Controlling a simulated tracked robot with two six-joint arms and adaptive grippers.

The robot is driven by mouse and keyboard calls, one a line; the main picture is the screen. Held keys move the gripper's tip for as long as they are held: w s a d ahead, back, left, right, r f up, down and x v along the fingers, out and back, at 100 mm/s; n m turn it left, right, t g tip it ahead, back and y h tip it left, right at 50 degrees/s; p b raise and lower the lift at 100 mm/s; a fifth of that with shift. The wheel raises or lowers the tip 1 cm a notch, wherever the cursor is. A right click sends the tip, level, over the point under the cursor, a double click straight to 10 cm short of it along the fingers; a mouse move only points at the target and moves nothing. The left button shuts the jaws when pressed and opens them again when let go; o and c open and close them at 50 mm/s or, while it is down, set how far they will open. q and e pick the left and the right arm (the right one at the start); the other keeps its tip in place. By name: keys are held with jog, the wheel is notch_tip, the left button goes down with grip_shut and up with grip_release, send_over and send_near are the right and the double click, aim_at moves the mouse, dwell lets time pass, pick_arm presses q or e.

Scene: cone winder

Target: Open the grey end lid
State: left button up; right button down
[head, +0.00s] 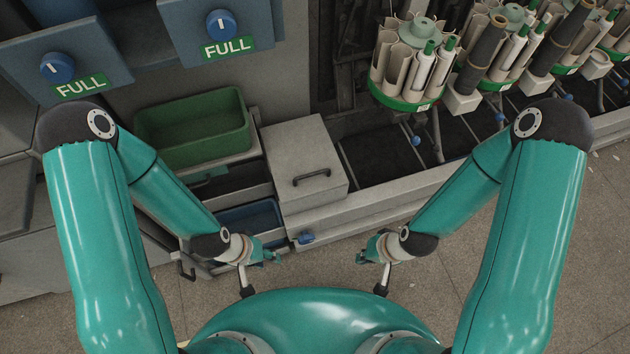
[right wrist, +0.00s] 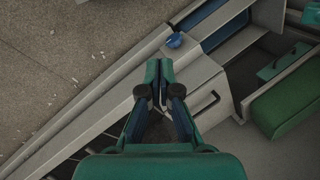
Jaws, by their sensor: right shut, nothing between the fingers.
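The grey end lid (head: 300,150) is a light grey panel at the end of the machine's long trough, in the middle of the head view. It lies flat and looks closed, with a dark bar handle (head: 311,178) near its front edge. The handle also shows in the right wrist view (right wrist: 208,106), to the right of the fingers. My right gripper (head: 362,254) is shut and empty, in front of the trough and apart from the handle; its fingertips show in the right wrist view (right wrist: 158,66). My left gripper (head: 275,257) is left of it, in front of the machine; its finger opening is too small to judge.
A green bin (head: 195,130) stands left of the lid, with a blue bin (head: 250,218) below it. A blue knob (head: 306,238) sits on the front below the lid. Bobbin carousels (head: 410,70) stand at upper right. The floor in front is mostly clear.

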jog(key=w+a+f+m+t+b, duration=0.1)
jog(key=w+f+m+t+b, duration=0.1)
jog(key=w+f+m+b, duration=0.65)
jog(key=m+t+b, duration=0.9)
jog(key=m+b, duration=1.3)
jog(key=b, duration=0.7)
send_near(315, 186)
notch_tip(315, 186, up, 2)
jog(key=w, duration=0.1)
jog(key=shift+g, duration=0.3)
jog(key=x, duration=0.4)
jog(key=b+x, duration=0.1)
jog(key=x, duration=0.3)
jog(key=shift+a+r, duration=0.2)
jog(key=shift+r, duration=0.05)
jog(key=shift+w+a+f+b, duration=0.15)
jog(key=shift+w+f+b, duration=0.15)
jog(key=shift+w, duration=0.2)
jog(key=shift+r+n, duration=0.1)
jog(key=shift+n, duration=0.15)
